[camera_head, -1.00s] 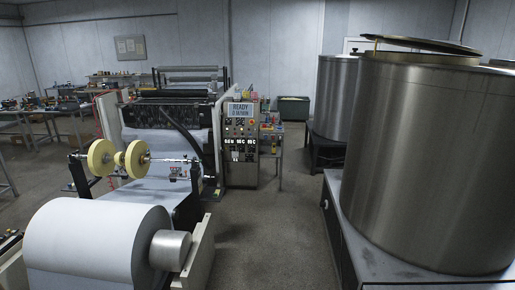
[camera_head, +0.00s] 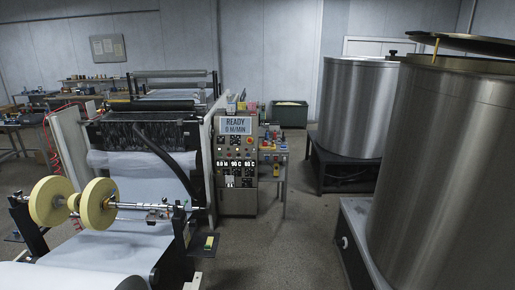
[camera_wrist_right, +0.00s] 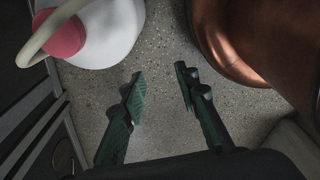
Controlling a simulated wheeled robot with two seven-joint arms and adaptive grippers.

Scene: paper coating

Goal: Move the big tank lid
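The big tank (camera_head: 450,170) is a tall brushed-metal cylinder at the right of the head view, cut off by the edge. Its flat dark lid (camera_head: 475,43) lies at the top, partly outside the frame. The lid's left edge stands above the tank rim with a gap, and a thin yellow strip (camera_head: 436,48) shows there. In the right wrist view my right gripper (camera_wrist_right: 159,72) is open, with nothing between its green-padded fingers and grey floor beyond. The lid cannot be made out there. My left gripper is in neither view.
A second metal tank (camera_head: 355,105) stands behind on a dark stand. The coating machine with its control panel (camera_head: 237,160) fills the left and centre. Open floor (camera_head: 285,245) lies between. The wrist view shows a white jug (camera_wrist_right: 108,35) and a copper-coloured round vessel (camera_wrist_right: 265,35).

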